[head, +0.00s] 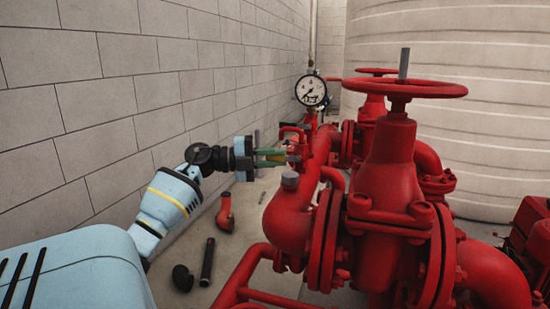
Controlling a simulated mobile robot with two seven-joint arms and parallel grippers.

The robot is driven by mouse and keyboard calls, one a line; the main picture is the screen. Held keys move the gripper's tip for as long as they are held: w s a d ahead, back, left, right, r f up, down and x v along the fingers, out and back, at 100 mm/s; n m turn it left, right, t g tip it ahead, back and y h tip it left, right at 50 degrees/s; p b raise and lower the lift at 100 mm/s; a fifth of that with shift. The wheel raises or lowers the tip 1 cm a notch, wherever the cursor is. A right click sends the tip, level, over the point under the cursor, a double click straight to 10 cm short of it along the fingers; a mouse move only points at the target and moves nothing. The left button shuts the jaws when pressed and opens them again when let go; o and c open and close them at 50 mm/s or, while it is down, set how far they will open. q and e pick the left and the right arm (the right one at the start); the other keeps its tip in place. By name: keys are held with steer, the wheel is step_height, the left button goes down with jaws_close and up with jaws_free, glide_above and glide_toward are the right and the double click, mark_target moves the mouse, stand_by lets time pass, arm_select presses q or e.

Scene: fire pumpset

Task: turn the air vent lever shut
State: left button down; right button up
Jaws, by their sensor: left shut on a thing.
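My left gripper (284,156) reaches in from the left, with green fingers pointing right at a small red fitting on the side of the red pump pipe (291,212). It is shut on the air vent lever at that fitting. The lever is small here and mostly hidden by the fingers, so its angle cannot be told. My right gripper is not in view.
A pressure gauge (311,91) stands just behind the fitting. A large red valve with a handwheel (405,88) is to the right. A block wall (90,110) runs along the left. Loose parts, including a black cylinder (207,262), lie on the floor.

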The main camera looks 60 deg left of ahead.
mark_target(271, 159)
arm_select(q)
steer(key=c, duration=1.3)
jaws_free()
steer(key=shift+c, duration=0.2)
steer(key=shift+s+a+f, duration=0.1)
steer(key=shift+s+a, duration=0.15)
steer(key=shift+s, duration=0.2)
steer(key=b+v, duration=0.1)
steer(key=v, duration=0.4)
steer(key=shift+s+a, duration=0.15)
steer(key=shift+s, duration=0.15)
steer(key=shift+s+a, duration=0.25)
steer(key=shift+s, duration=0.25)
